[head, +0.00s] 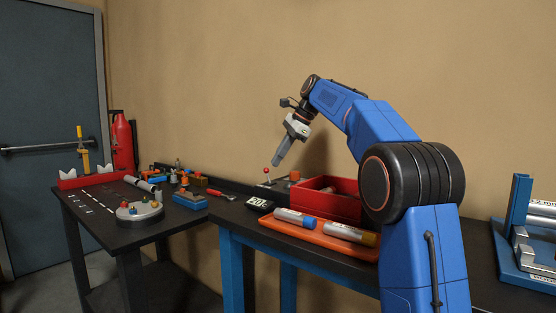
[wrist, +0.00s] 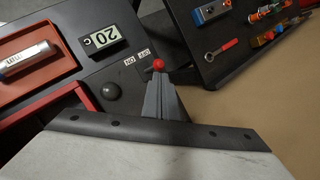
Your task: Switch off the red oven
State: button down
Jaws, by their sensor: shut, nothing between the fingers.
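The red oven (head: 345,205) is an open-topped red box on the near bench. Its red wall shows at the left of the wrist view (wrist: 88,98). A small lever with a red ball knob (head: 266,170) stands on the bench beyond the oven. In the wrist view the red ball (wrist: 158,64) is beside the OFF and ON labels (wrist: 136,56). My gripper (head: 275,164) is shut and empty, its tip just beside the ball. In the wrist view my gripper's fingers (wrist: 160,84) reach the ball and hide the lever's lower part; I cannot tell whether they touch.
A display (head: 259,204) reading 20 C stands near the lever. An orange tray (head: 300,229) with two cylinders lies in front of the oven. A dark dome (wrist: 111,91) sits near the lever. A second table (head: 100,215) with several tools stands to the left.

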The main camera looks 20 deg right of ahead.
jog(key=v, duration=0.7)
jog(key=shift+d+r, duration=0.1)
jog(key=shift+r, duration=0.05)
dwell(0.3)
